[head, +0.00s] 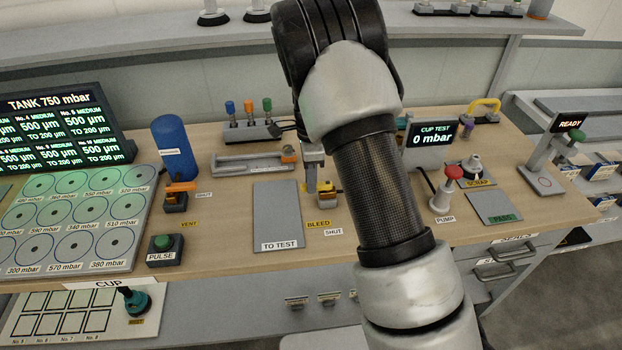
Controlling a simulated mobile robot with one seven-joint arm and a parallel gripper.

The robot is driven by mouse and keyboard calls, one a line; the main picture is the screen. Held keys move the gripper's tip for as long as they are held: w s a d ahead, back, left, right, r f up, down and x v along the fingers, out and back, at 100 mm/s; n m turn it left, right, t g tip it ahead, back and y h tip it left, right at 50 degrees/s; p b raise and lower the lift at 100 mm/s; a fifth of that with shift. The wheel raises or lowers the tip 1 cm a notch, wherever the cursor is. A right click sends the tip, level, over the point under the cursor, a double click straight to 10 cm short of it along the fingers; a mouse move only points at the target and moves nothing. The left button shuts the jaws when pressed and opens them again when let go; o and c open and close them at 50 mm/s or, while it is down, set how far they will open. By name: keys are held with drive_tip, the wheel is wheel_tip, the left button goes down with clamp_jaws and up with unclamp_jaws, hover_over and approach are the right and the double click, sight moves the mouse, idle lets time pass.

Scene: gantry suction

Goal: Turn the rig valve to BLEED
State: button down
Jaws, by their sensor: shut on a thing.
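The rig valve (328,195) is a small fitting with a yellow-orange handle on the wooden bench, just left of my forearm. A yellow BLEED label (319,224) and a white SHUT label (333,232) lie in front of it. My gripper (311,186) points down at the valve's left side and is shut on its handle. My arm hides what lies to the right of the valve. The handle's exact angle is hard to tell at this size.
A grey TO TEST plate (277,215) lies left of the valve. An orange-handled valve (177,195) with VENT and SHUT labels stands further left by a blue tank (171,148). The CUP TEST display (434,135) reads 0 mbar. A red PUMP knob (453,173) stands right.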

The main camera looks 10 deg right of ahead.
drive_tip(key=c, duration=1.6)
unclamp_jaws()
drive_tip(key=shift+r, duration=0.1)
wheel_tip(320, 180, up, 17)
drive_tip(key=shift+r, duration=0.15)
